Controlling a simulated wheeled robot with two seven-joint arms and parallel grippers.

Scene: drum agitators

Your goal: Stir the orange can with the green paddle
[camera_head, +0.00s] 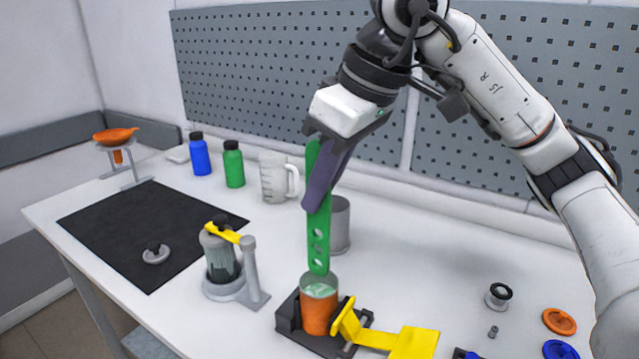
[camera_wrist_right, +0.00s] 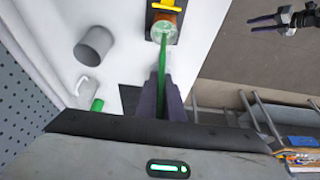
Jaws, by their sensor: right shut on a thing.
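The orange can (camera_head: 317,312) stands upright in a dark clamp holder (camera_head: 288,318) at the table's front. Pale green contents (camera_head: 319,290) show in its mouth. My right gripper (camera_head: 325,180) is shut on the green paddle (camera_head: 318,235), a long strip with holes, held nearly upright. The paddle's lower end is over the can's mouth; I cannot tell how deep it reaches. The right wrist view shows the paddle (camera_wrist_right: 162,75) running to the can's round mouth (camera_wrist_right: 162,32). My left gripper (camera_wrist_right: 285,18) shows small at that view's upper right; its jaw state is unclear.
A yellow clamp handle (camera_head: 410,342) sticks out right of the can. Bottles and a clear jug (camera_head: 275,178) stand farther back.

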